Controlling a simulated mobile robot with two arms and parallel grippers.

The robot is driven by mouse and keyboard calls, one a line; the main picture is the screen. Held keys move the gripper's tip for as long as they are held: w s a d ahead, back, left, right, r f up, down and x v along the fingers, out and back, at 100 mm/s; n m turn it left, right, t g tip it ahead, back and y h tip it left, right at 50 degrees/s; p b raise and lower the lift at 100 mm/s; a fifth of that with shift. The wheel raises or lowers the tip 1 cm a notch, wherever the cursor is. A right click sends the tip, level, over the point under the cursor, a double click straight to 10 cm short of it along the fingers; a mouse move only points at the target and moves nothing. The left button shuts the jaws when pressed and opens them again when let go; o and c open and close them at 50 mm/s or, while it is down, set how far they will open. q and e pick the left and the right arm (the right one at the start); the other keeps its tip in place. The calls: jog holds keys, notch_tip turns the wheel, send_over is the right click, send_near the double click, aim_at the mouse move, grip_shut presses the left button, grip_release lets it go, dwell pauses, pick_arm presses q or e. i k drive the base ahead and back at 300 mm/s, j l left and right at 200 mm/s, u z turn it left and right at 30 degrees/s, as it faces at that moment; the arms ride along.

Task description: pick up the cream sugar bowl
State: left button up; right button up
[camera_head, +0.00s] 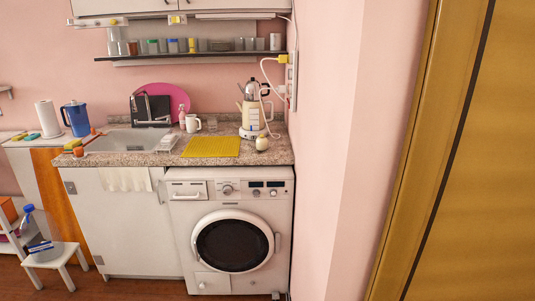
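A small cream rounded pot (262,143), which looks like the sugar bowl, stands upright on the granite counter (270,157) above the washing machine. It is close to the counter's front right part, just right of a yellow mat (211,147). Behind it stands a cream kettle base with a teapot (251,108) on top. A white mug (193,124) stands further left. Neither of my grippers shows in the head view.
A pink wall (335,130) closes the counter's right side. A washing machine (184,214) is under the counter. A sink (125,140) lies left. A yellow-brown door (470,150) fills the right.

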aim_at(262, 142)
jog(key=i, duration=0.3)
jog(key=i+j+z, duration=0.1)
jog(key=z, duration=0.3)
jog(key=i+j+z, duration=0.1)
jog(key=z, duration=0.3)
jog(key=j+z, duration=0.3)
jog(key=z, duration=0.15)
jog(key=j+z, duration=0.2)
jog(key=z, duration=0.2)
